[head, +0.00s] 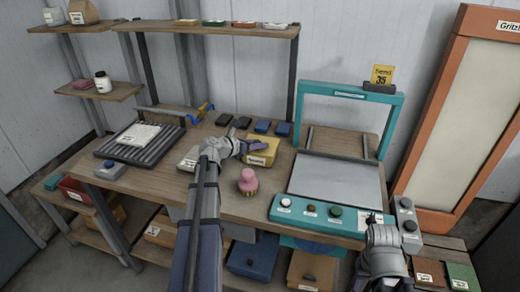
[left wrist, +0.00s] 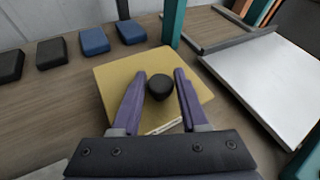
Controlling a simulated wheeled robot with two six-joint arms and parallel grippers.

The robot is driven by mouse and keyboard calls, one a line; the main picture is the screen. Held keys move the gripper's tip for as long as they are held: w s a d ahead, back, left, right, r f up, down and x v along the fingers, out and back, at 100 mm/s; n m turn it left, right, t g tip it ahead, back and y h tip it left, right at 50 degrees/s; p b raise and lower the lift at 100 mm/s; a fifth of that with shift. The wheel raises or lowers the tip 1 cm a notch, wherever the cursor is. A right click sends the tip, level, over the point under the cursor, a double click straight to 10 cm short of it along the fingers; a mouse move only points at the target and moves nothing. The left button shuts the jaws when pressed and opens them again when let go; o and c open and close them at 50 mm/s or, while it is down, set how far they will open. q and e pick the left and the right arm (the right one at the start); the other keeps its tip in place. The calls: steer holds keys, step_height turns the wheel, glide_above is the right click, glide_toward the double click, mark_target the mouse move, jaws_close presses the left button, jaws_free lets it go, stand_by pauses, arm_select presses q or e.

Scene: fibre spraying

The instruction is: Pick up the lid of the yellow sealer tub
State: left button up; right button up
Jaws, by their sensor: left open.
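The yellow sealer tub (head: 258,158) stands on the bench, left of the teal-framed press, with a label on its front. Its flat yellow lid (left wrist: 120,75) fills the middle of the left wrist view and has a round black knob (left wrist: 159,87). My left gripper (left wrist: 158,82) is open, with its purple fingers on either side of the knob. I cannot tell whether the fingers touch it. In the head view my left gripper (head: 262,147) is over the tub and hides part of the lid. My right gripper is low at the right, and its fingers do not show clearly.
Black and blue blocks (left wrist: 95,41) lie behind the tub. A pink-topped brush (head: 248,181) stands in front of it. The teal press (head: 342,90) with a grey plate stands to the right. A ribbed rack (head: 140,150) is at the left.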

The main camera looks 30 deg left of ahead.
arm_select(q)
jaws_close()
stand_by(0.3)
steer(key=shift+r, duration=0.1)
step_height(320, 180, up, 10)
steer(key=p, duration=1)
